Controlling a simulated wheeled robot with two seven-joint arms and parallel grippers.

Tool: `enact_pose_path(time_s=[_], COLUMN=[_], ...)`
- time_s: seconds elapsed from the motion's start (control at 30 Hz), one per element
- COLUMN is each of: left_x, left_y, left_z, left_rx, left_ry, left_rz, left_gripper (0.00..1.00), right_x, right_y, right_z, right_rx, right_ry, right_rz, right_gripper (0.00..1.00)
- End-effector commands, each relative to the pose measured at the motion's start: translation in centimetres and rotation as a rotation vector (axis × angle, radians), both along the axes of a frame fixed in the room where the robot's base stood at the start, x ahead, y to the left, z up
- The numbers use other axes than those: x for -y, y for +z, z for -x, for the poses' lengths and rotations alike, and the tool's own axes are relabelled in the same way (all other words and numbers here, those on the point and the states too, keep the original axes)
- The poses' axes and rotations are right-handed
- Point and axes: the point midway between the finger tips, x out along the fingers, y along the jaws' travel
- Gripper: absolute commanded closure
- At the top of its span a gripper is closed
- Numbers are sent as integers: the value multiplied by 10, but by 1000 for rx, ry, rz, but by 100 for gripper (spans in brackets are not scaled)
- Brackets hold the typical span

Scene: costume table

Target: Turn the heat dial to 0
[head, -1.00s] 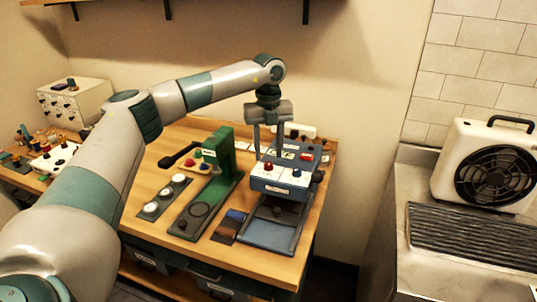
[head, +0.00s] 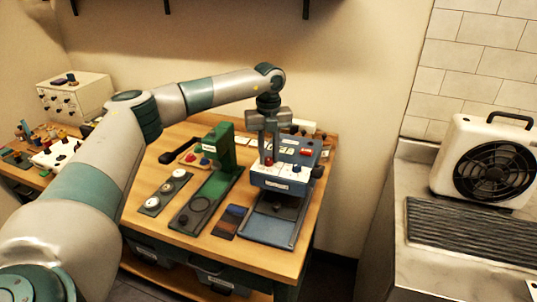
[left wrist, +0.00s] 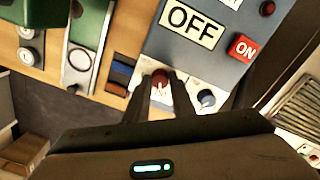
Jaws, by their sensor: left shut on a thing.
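The blue press machine (head: 300,148) stands on the wooden table, with a white front strip carrying a red dial (head: 268,161) and a dark-capped dial (head: 296,169). My left gripper (head: 268,157) points down with its fingers on both sides of the red dial, shut on it. In the left wrist view the red dial (left wrist: 160,77) shows between the fingertips (left wrist: 162,92), and the dark-capped dial (left wrist: 206,98) is just right of the right finger. The dial's markings are partly hidden and too small to read. My right gripper is not in view.
A red ON button (left wrist: 243,47) and an OFF label (left wrist: 192,20) are on the machine's top. A green press (head: 215,165) stands to its left, beside a strip of round dies (head: 165,191). A fan heater (head: 490,165) sits on the right counter.

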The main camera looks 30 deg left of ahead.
Motion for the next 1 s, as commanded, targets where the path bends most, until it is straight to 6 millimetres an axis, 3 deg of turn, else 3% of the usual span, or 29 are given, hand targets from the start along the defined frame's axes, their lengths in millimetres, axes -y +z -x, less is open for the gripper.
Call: enact_pose_path(time_s=[0.47,1.0], left_x=[0,0], left_y=[-1,-1], left_z=[0,-1], left_rx=[1,2], left_ry=[-141,-611], left_rz=[1,1], left_gripper=[100,100], right_x=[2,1], right_y=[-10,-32], right_z=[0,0], right_rx=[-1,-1], right_ry=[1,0], right_rz=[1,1], right_gripper=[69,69])
